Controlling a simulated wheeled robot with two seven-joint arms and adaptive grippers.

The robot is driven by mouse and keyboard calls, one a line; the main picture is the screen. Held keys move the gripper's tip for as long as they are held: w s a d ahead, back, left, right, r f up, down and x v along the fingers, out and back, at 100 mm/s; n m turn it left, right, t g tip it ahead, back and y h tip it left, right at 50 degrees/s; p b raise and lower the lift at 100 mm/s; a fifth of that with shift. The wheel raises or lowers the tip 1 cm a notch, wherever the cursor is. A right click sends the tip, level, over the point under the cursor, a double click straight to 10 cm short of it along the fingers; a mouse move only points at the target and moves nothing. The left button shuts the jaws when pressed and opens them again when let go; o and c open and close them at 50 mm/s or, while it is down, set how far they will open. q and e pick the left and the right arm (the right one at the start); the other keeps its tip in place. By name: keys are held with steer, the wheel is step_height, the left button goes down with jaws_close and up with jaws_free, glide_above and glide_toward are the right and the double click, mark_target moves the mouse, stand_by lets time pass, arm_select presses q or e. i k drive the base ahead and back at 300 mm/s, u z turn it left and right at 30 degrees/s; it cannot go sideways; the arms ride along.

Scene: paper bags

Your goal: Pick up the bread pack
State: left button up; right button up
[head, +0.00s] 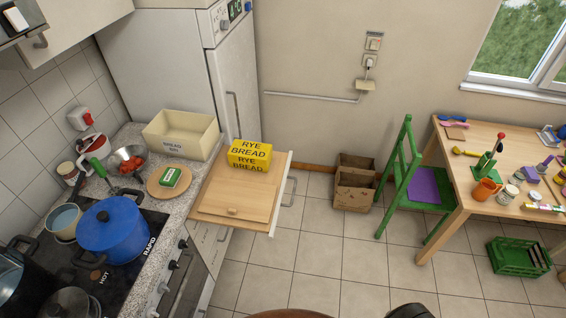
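The bread pack (250,154) is a yellow block with "RYE BREAD" in dark letters on its top and front. It sits at the back end of a wooden board (225,192) on a pull-out at the counter's right side. Nothing covers it from this view. Neither of my grippers can be made out in the head view.
A cream bread bin (180,133) stands behind and left of the pack. A blue pot (112,230) is on the hob. Two brown paper bags (355,182) stand on the floor, near a green chair (410,175) and a cluttered wooden table (470,170). The middle floor is clear.

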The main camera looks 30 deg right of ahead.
mark_target(242, 154)
steer(key=z, duration=0.05)
steer(key=k, duration=0.3)
steer(key=z, duration=1.25)
steer(key=i, duration=1.4)
steer(key=u, duration=0.65)
